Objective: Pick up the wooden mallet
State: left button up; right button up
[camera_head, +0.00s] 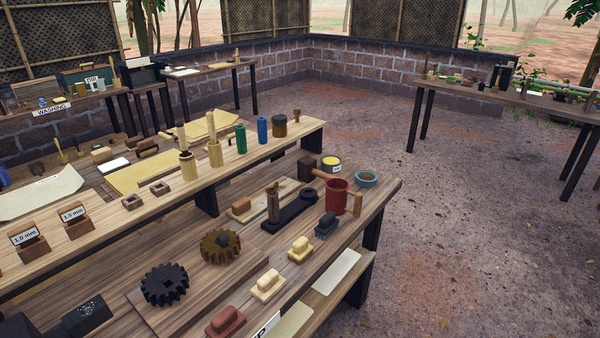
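No wooden mallet is clearly recognisable. A short wooden piece (320,175) shows at the upper left of a red cup (336,197), and a pale wooden block (355,205) shows at its right. I cannot tell whether these are parts of one mallet, partly hidden by the cup. They are at the right end of the near workbench (375,210). Neither of my grippers is in view.
Around the cup are a blue-grey bowl (367,178), a yellow-topped tin (331,164), a dark brush (326,225) and a black base with a wooden post (273,203). Gears (164,284) lie left. A raised shelf (310,131) runs behind. The floor (470,230) at right is clear.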

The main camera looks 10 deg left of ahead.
aim_at(306, 171)
jog(key=i+l+u, duration=0.15)
jog(key=u, duration=0.3)
jog(key=i+l+u, duration=0.2)
jog(key=u, duration=0.3)
jog(key=i+l+u, duration=0.1)
jog(key=l, duration=0.25)
jog(key=i+l+u, duration=0.1)
jog(key=l, duration=0.25)
jog(key=i+l+u, duration=0.15)
jog(key=l, duration=0.25)
jog(key=i+l+u, duration=0.1)
jog(key=l, duration=0.3)
jog(key=i+l+u, duration=0.1)
jog(key=i+l, duration=0.15)
jog(key=l, duration=0.15)
jog(key=l+u, duration=0.1)
jog(key=l, duration=0.3)
jog(key=i, duration=0.05)
